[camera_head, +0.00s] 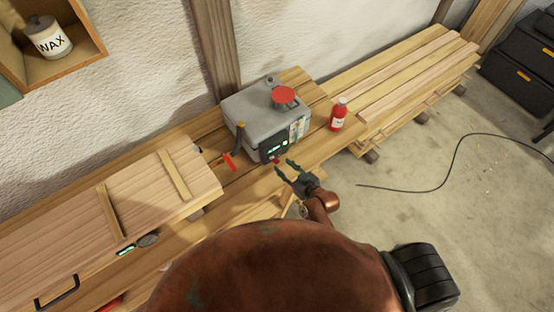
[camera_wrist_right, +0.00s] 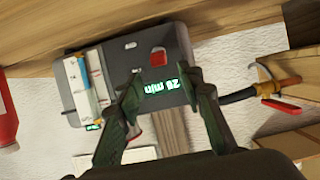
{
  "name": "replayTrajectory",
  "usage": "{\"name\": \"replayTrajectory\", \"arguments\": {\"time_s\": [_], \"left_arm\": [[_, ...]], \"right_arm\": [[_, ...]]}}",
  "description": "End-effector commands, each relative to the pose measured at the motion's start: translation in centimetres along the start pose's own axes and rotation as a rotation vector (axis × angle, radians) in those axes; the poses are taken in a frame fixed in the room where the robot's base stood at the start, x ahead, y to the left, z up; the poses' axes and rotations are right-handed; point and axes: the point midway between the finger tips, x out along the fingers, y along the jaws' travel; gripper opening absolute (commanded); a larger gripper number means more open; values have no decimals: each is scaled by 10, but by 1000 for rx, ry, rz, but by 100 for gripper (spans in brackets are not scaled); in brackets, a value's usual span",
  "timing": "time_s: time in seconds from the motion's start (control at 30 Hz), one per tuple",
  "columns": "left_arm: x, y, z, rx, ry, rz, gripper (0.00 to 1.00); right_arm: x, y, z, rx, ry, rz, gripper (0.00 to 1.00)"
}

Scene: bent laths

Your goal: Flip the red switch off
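The red switch (camera_wrist_right: 158,57) is a small red square on the dark front panel of a grey steam box (camera_head: 258,108). In the head view the switch (camera_head: 277,161) is a tiny red spot close to my right fingertips. The panel display (camera_wrist_right: 162,88) glows green and reads 28 min or similar, upside down in the wrist view. My right gripper (camera_head: 284,167) is open and empty in front of the panel. In the wrist view my right gripper (camera_wrist_right: 166,76) has its fingers apart, with the switch beyond and between them. I cannot tell whether they touch the panel. My left gripper is not in view.
A red bottle (camera_head: 338,114) stands right of the box. A hose with a red lever (camera_head: 230,161) is at its left. A long wooden box (camera_head: 140,190) lies left on the bench. Planks (camera_head: 410,70) are stacked at right. A cable (camera_head: 420,190) lies on the floor.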

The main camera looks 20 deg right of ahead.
Motion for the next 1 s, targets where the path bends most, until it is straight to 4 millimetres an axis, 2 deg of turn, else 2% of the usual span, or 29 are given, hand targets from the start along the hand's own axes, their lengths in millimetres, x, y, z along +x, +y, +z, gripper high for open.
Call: {"name": "replayTrajectory", "arguments": {"time_s": [0.2,0.4,0.77,1.0], "left_arm": [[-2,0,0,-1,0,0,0],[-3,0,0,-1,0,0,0],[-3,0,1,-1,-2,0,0],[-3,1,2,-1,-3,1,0]], "right_arm": [[36,0,0,1,0,0,35],[58,0,1,1,-1,0,35],[63,0,1,0,-1,1,35],[63,0,1,0,-2,1,18]]}}
